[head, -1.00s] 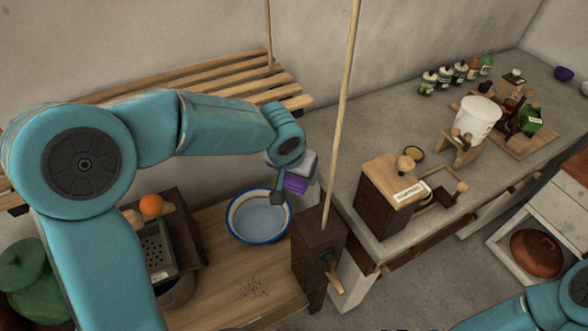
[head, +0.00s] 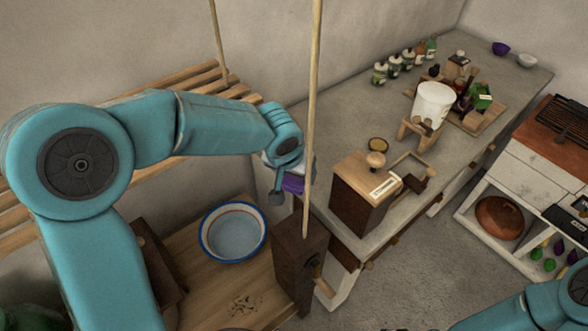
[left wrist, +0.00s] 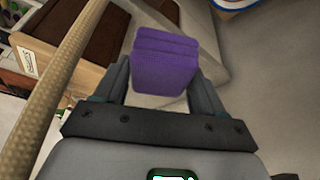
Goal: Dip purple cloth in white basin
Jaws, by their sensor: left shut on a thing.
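The purple cloth (head: 293,184) is a small folded block held by my left gripper (head: 284,182). In the left wrist view the cloth (left wrist: 165,62) sits between the two fingers. The white basin (head: 232,211) has a blue rim and a red stripe, and pale bluish water shows inside. It stands on a wooden top, lower left of the cloth in the head view. Only a bit of the basin's rim (left wrist: 236,6) shows at the top right of the left wrist view. The cloth is apart from the basin. My right gripper is out of the picture.
A thin wooden pole (head: 314,90) rises close beside my left gripper, above a dark wooden post (head: 297,258). A wooden box with a knob (head: 362,205) stands on the grey counter at right. A slatted rack (head: 205,88) is behind my arm.

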